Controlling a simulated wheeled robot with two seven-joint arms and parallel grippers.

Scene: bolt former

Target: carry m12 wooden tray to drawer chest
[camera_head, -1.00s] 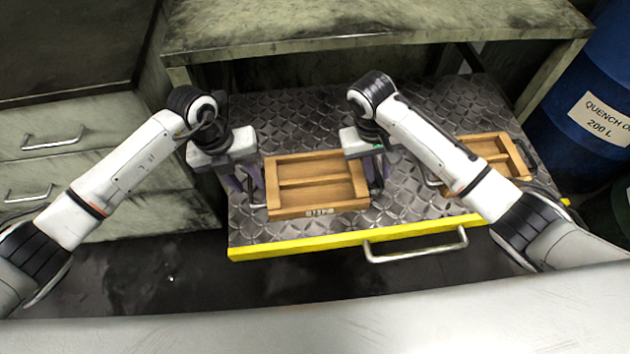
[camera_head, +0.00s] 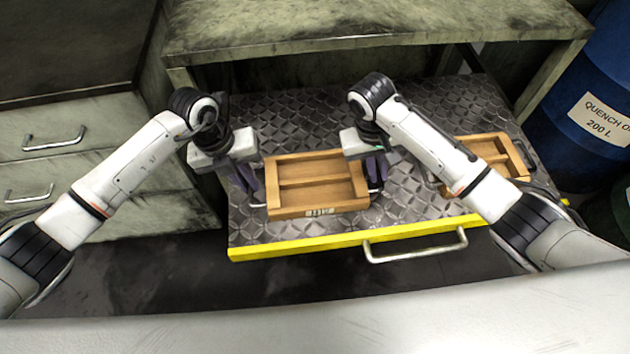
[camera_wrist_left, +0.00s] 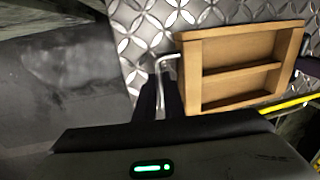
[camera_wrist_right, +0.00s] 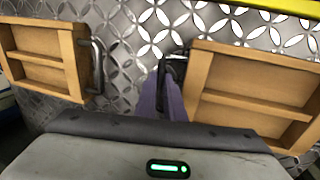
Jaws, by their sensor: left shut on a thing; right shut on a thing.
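A wooden tray (camera_head: 291,212) with a divider and a small front label, too small to read, sits on the diamond-plate surface. It also shows in the left wrist view (camera_wrist_left: 188,75) and the right wrist view (camera_wrist_right: 198,80). My left gripper (camera_head: 249,184) is shut on its left metal handle (camera_wrist_left: 166,62). My right gripper (camera_head: 377,174) is shut on its right handle, largely hidden by the fingers. The drawer chest (camera_head: 105,165), greenish and worn with metal pulls, stands at the left in the head view.
A second wooden tray (camera_head: 503,152) with handles sits at the right, partly behind my right arm; it shows in the right wrist view (camera_wrist_right: 70,62). The plate has a yellow front edge (camera_head: 310,243) and metal pull (camera_head: 420,254). A bench top (camera_head: 370,25) overhangs behind. A blue drum (camera_head: 597,100) stands right.

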